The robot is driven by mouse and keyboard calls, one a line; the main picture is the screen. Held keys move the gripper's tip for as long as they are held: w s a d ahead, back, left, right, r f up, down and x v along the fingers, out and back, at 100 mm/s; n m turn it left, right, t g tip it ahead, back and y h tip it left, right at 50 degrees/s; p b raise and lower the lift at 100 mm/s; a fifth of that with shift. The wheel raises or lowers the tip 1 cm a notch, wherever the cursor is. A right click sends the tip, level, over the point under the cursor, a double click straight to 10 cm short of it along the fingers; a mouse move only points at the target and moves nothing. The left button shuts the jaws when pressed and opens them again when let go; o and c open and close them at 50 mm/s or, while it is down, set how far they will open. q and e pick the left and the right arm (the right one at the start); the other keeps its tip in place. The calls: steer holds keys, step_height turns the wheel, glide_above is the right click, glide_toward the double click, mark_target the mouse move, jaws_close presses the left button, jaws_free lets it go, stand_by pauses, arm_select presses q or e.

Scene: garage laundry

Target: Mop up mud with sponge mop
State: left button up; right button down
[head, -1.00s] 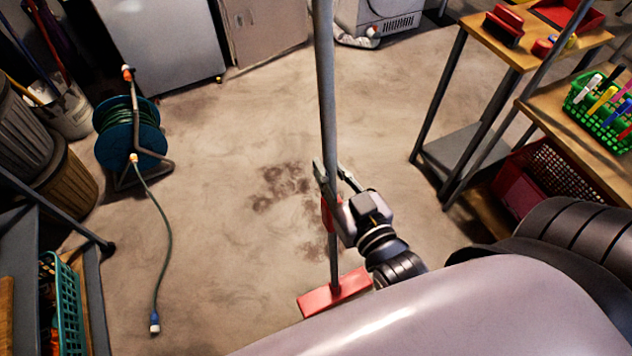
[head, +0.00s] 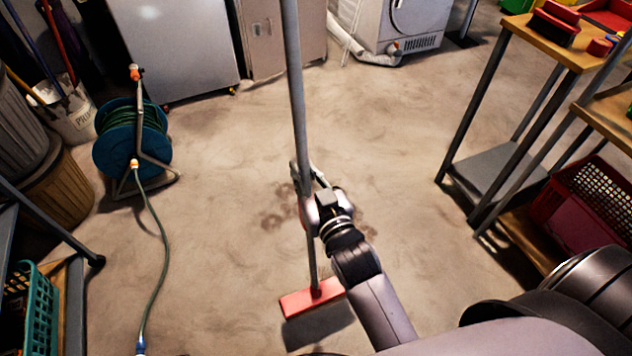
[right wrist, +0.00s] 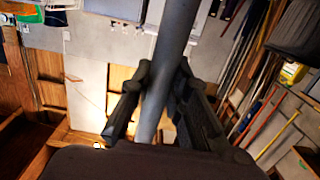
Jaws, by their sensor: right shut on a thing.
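The sponge mop has a long grey pole (head: 295,90) and a red head (head: 313,298). My right gripper (head: 309,178) is shut on the pole, which stands nearly upright. In the right wrist view the pole (right wrist: 172,60) runs between the fingers (right wrist: 158,95). A dark shadow lies apart from the head, which seems to hang a little above the floor. The brown mud stain (head: 274,221) is on the concrete beyond the head, partly hidden behind my right gripper and arm. My left gripper is not in view.
A hose reel (head: 131,140) stands at left, its green hose (head: 163,240) trailing forward. A teal basket (head: 40,315) is at lower left. A wooden-topped table (head: 548,38) and a red crate (head: 590,215) are at right. The middle floor is clear.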

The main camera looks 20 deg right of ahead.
steer(key=shift+w+a+f+b, duration=0.25)
steer(key=shift+w+f+b, duration=0.25)
steer(key=shift+w+f, duration=0.35)
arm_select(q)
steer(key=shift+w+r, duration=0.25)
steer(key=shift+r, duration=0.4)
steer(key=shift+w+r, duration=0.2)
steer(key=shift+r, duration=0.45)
arm_select(e)
steer(key=shift+w, duration=0.2)
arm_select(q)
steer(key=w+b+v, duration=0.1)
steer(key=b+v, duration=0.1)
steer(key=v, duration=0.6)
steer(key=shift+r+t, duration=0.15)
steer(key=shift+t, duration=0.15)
arm_select(e)
steer(key=shift+f, duration=2.6)
arm_select(q)
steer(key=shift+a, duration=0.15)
steer(key=shift+b, duration=0.35)
arm_select(e)
steer(key=shift+f, duration=0.2)
